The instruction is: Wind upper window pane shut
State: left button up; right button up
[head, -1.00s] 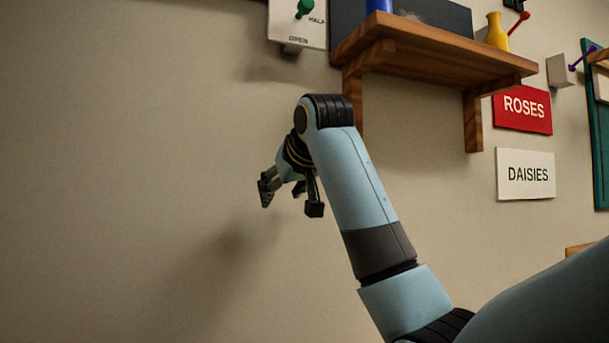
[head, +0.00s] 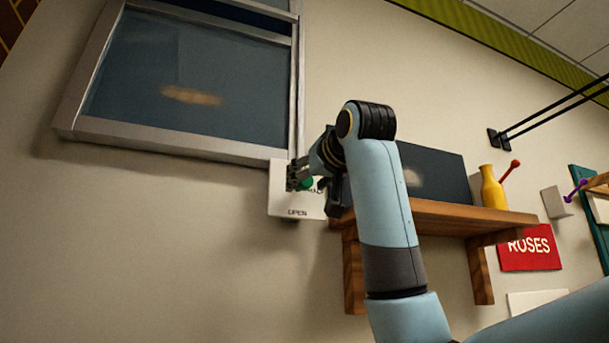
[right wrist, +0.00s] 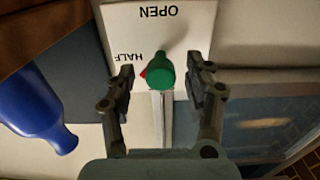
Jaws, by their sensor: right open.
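The window (head: 170,140) is at upper left in the head view, its top cut off. A pale bar crosses it near the top, with a dark strip above; I cannot tell how far the upper pane stands open. Below its right corner is a white plate (head: 285,202) marked OPEN; HALF also shows on it in the right wrist view (right wrist: 185,22). A green knob (right wrist: 160,72) sticks out from the plate, with a small red mark beside it. My right gripper (right wrist: 163,78) is open, one finger each side of the knob, with visible gaps. My left gripper is not in view.
A wooden shelf (head: 450,218) is close right of the plate, with a yellow vase (head: 492,188) and a dark panel (head: 440,175). A blue vase (right wrist: 35,105) shows in the right wrist view. A red ROSES sign (head: 528,250) hangs lower right. Wall at lower left is bare.

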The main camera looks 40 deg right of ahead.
jog(key=shift+x, duration=1.2)
grip_shut()
